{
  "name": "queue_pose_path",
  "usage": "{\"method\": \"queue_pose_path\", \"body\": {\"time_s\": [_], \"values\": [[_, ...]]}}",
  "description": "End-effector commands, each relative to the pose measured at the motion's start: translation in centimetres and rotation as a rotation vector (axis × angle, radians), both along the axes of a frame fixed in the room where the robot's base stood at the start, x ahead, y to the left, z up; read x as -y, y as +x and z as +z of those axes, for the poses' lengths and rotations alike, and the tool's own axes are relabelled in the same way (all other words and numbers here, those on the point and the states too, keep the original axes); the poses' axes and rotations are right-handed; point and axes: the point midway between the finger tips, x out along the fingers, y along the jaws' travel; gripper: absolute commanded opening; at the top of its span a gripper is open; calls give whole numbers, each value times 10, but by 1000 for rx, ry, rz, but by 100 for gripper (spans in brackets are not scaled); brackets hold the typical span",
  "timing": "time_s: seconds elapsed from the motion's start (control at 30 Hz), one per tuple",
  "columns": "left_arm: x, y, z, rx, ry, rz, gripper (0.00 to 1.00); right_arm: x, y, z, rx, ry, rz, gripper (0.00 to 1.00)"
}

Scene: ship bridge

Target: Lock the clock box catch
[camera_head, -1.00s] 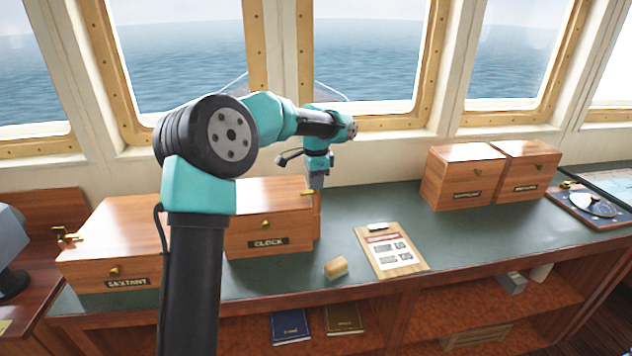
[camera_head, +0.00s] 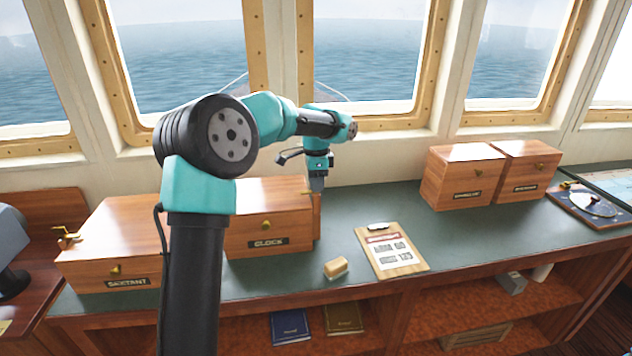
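The clock box (camera_head: 285,196) is a wooden box with a closed lid, a dark CLOCK label and a small brass knob on its front. It stands on the green counter, partly hidden behind my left arm. A small brass catch part (camera_head: 308,194) shows at the box's right end. My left gripper (camera_head: 317,188) points down right beside this catch at the box's right end. Its fingers are small and overlap the catch area, so I cannot tell whether they touch it or are open or shut. My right gripper is not in view.
The sextant box (camera_head: 112,228) stands left of the clock box, with a brass catch (camera_head: 68,237) at its left end. A tan block (camera_head: 336,267) and a clipboard (camera_head: 392,252) lie to the right on the green counter (camera_head: 460,237). Two more wooden boxes (camera_head: 462,176) stand farther right.

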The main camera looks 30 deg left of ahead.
Motion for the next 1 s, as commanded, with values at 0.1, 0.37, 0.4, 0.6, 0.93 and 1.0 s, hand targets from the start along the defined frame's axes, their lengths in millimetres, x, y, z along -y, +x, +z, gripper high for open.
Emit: {"method": "queue_pose_path", "body": {"time_s": [0.1, 0.37, 0.4, 0.6, 0.93, 1.0], "values": [[0, 0, 0, 0, 0, 0, 32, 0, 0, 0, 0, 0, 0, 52], [0, 0, 9, 1, 1, 1, 32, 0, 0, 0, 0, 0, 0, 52], [0, 0, 13, 1, 1, 1, 32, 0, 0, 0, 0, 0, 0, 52], [0, 1, 44, 4, 0, 0, 32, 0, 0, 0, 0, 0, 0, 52], [1, 1, 108, 4, 0, 0, 32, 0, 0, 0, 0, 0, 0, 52], [0, 1, 121, 4, 0, 0, 32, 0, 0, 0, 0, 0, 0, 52]]}}
